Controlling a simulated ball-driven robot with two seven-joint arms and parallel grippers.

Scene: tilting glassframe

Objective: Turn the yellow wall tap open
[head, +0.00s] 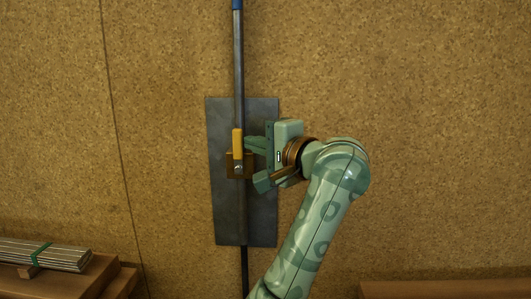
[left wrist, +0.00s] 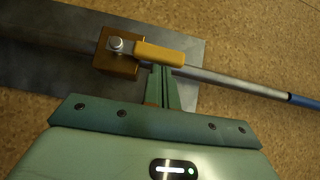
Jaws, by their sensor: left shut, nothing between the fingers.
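The yellow tap handle (head: 238,144) points up, roughly in line with the vertical grey pipe (head: 239,65). It pivots on a brass-coloured valve body (head: 240,165) with a silver bolt at its lower end. My left gripper (head: 249,143) is just right of the handle, its fingers together and empty. In the left wrist view, the yellow handle (left wrist: 160,53) lies just beyond the closed fingertips (left wrist: 161,71). The tips are at its edge, near its free end; I cannot tell whether they touch it. The valve body (left wrist: 117,55) is left of them. My right gripper is not in view.
A dark metal plate (head: 227,220) backs the valve on a cork-like wall (head: 420,90). The pipe has a blue section (head: 237,4) at the top. Bundled metal strips (head: 45,254) lie on brown boards (head: 70,282) at lower left. Another brown surface (head: 440,289) is at lower right.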

